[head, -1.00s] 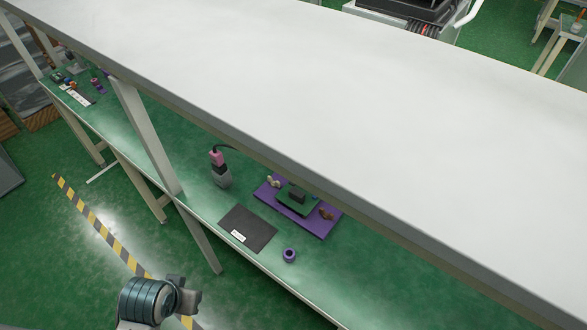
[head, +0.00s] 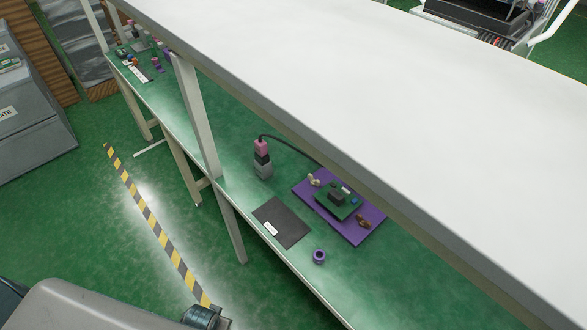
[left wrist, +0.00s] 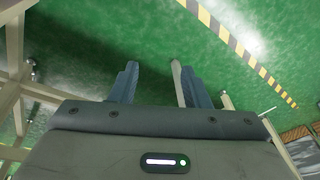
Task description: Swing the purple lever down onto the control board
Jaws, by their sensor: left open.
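A green control board (head: 352,210) with dark parts on it lies on a purple plate (head: 310,196) on the lower bench shelf in the head view. A small beige piece (head: 313,180) and a brown piece (head: 363,221) sit on the plate at either side of the board. I cannot make out a purple lever there. My right gripper is in neither view.
A white upper shelf (head: 330,90) overhangs the green bench. A bench leg (head: 195,115) stands left. Yellow-black tape (head: 160,230) marks open floor.

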